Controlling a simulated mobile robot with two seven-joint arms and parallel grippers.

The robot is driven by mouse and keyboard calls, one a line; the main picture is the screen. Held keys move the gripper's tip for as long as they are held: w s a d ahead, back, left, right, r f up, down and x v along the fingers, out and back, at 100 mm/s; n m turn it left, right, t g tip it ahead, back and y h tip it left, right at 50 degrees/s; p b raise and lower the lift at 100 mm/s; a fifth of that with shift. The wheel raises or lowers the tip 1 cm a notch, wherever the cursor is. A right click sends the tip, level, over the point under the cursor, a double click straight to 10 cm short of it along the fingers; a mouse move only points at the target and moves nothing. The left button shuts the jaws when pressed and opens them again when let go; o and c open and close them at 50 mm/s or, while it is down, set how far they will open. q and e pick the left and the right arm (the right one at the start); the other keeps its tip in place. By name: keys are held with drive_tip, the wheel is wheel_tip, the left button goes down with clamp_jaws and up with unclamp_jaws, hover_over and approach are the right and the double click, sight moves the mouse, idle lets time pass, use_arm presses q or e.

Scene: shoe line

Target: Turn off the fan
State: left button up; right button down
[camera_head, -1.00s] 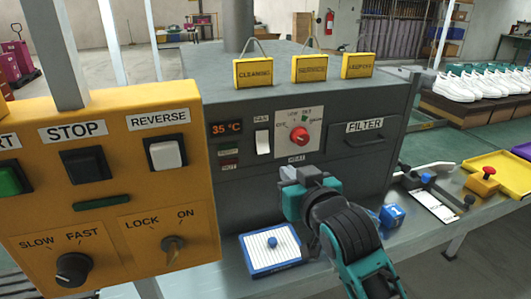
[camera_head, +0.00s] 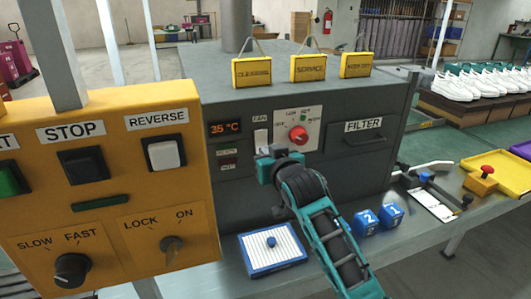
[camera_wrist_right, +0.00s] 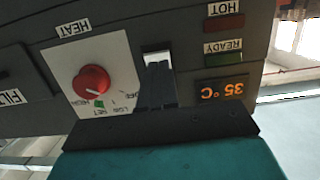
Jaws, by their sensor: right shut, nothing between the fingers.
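The fan switch (camera_head: 260,134) is a white rocker under the FAN label on the grey heater box (camera_head: 345,170). My right gripper (camera_head: 264,151) is shut and empty, at the lower part of this switch. In the right wrist view the shut fingers (camera_wrist_right: 157,78) overlap the switch (camera_wrist_right: 157,57) and hide much of it. I cannot tell whether they touch it or which way the rocker is tipped. My left gripper is not in view.
The red heat knob (camera_head: 298,134) is just right of the switch, and the 35 °C display (camera_head: 225,128) is to its left. A yellow control panel (camera_head: 110,215) stands at the left.

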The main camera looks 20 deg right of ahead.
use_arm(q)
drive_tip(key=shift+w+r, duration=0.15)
use_arm(e)
drive_tip(key=shift+w+f, duration=0.1)
drive_tip(key=shift+w, duration=0.45)
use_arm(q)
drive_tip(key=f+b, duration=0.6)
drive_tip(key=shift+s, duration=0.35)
use_arm(e)
drive_tip(key=t, duration=0.3)
drive_tip(key=shift+w+f, duration=0.2)
drive_tip(key=shift+w, duration=0.15)
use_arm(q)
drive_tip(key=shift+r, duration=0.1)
